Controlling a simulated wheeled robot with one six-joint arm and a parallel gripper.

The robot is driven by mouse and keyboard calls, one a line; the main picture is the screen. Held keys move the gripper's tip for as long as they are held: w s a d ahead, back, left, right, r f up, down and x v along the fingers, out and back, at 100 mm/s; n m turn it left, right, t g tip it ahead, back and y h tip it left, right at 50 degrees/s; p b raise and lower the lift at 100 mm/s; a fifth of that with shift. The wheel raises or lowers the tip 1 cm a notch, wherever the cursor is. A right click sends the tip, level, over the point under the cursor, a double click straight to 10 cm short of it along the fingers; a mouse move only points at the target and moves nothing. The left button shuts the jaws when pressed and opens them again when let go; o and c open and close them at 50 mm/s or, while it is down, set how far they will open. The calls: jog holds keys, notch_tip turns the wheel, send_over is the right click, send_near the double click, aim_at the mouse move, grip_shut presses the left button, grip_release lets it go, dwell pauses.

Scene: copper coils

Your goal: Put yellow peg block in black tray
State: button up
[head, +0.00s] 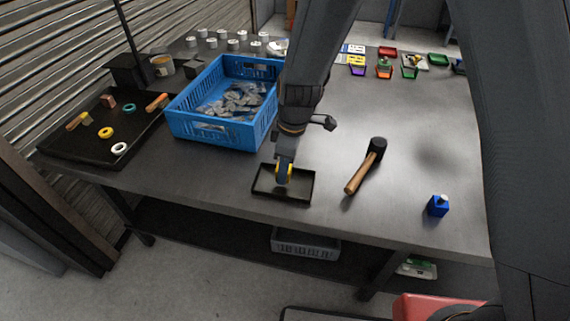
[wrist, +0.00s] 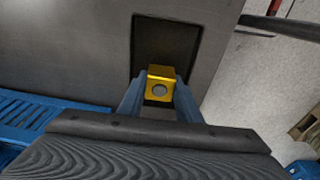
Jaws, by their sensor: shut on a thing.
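The yellow peg block (wrist: 161,84) is a small yellow block with a round grey face on the side toward the camera. My gripper (wrist: 160,92) is shut on it, one blue finger on each side. The black tray (wrist: 167,25) is a small rectangular tray beyond the block in the wrist view. In the head view my gripper (head: 284,176) is over the small black tray (head: 270,194), with a little yellow showing at the fingers. I cannot tell whether the block touches the tray floor.
A blue crate (head: 225,137) of grey metal pieces stands left of my gripper. A hammer (head: 358,180) and a blue block (head: 437,206) lie to the right. A larger black tray (head: 85,150) with coloured parts is at the far left. The table's front edge is close to the small tray.

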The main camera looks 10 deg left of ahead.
jog(key=shift+f, duration=0.5)
jog(key=shift+d+f+b, duration=0.1)
jog(key=shift+f+b, duration=0.5)
jog(key=shift+b, duration=0.1)
jog(key=o, duration=1.3)
jog(key=shift+c, duration=0.2)
jog(key=shift+r, duration=0.15)
jog(key=shift+r+p, duration=2.15)
jog(key=shift+r, duration=1.25)
